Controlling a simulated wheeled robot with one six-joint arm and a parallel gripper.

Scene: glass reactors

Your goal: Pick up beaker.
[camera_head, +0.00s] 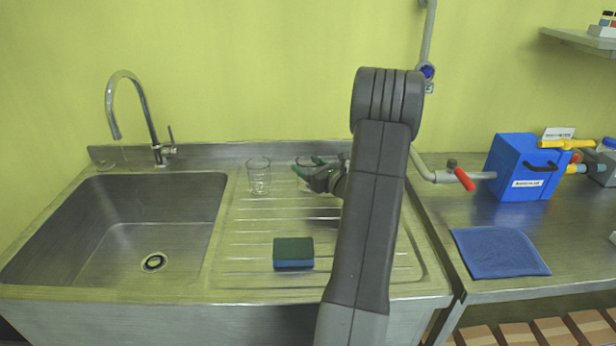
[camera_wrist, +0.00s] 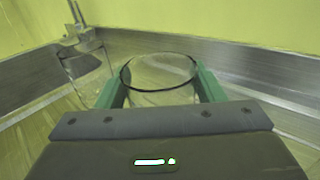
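A clear glass beaker (camera_wrist: 160,72) stands between the two green fingers of my gripper (camera_wrist: 160,86) in the wrist view. Its round rim reaches both fingers, with no clear gap at either side. I cannot tell whether they press on it. In the head view my gripper (camera_head: 311,167) is over the back of the ribbed drainboard, and its fingers and wrist hide most of this beaker. A second clear glass beaker (camera_head: 258,176) stands upright to the left of my gripper, apart from it. It also shows at the left in the wrist view (camera_wrist: 86,75).
A sink basin (camera_head: 120,235) with a tall faucet (camera_head: 140,105) is at the left. A green and blue sponge (camera_head: 293,254) lies on the drainboard (camera_head: 240,255) nearer the front. A red-handled valve (camera_head: 463,178), blue box (camera_head: 522,168) and blue cloth (camera_head: 498,253) are at the right.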

